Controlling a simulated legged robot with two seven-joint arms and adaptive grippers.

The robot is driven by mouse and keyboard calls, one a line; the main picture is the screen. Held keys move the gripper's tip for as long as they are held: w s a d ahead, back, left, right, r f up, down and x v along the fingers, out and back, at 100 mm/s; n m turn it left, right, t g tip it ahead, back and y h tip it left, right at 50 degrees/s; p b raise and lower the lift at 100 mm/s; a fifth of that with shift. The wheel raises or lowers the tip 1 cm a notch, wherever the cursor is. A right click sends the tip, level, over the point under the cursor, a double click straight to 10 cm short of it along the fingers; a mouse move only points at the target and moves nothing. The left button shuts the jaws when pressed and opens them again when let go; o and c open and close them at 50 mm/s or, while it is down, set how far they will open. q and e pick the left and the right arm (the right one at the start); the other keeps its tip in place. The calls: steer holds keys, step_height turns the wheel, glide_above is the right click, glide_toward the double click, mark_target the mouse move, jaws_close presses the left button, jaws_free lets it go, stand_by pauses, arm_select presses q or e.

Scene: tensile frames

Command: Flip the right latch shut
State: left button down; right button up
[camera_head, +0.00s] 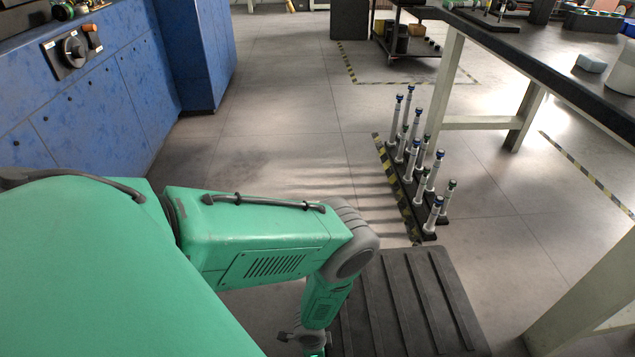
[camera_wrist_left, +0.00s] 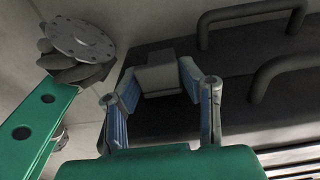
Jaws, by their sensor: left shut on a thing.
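My left gripper (camera_wrist_left: 158,82) is in the left wrist view, its two blue-padded fingers closed around a grey block (camera_wrist_left: 160,78). The block is on or against a dark case (camera_wrist_left: 235,75) with black handles (camera_wrist_left: 285,75). I cannot tell for certain that this block is the right latch, or how far it is turned. In the head view my green left arm bends down at the bottom centre, beside a dark ribbed surface (camera_head: 405,300); the fingers are out of sight there. My right gripper is in neither view.
A black rack of upright grey posts with blue tops (camera_head: 415,165) stands on the floor beyond the ribbed surface. A dark-topped table (camera_head: 530,55) is at the right, with a pale leg (camera_head: 590,290) close by. Blue cabinets (camera_head: 110,85) line the left. Open floor lies between.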

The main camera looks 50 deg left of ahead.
arm_select(q)
steer(key=shift+w+a+r, duration=0.1)
steer(key=shift+w, duration=0.3)
steer(key=c, duration=1.2)
jaws_free()
steer(key=shift+o, duration=0.5)
steer(key=shift+s+d, duration=0.1)
steer(key=shift+d, duration=0.15)
steer(key=shift+s+a, duration=0.1)
steer(key=shift+r, duration=0.55)
step_height(320, 180, up, 11)
steer(key=shift+s+a, duration=0.3)
steer(key=shift+s, duration=0.05)
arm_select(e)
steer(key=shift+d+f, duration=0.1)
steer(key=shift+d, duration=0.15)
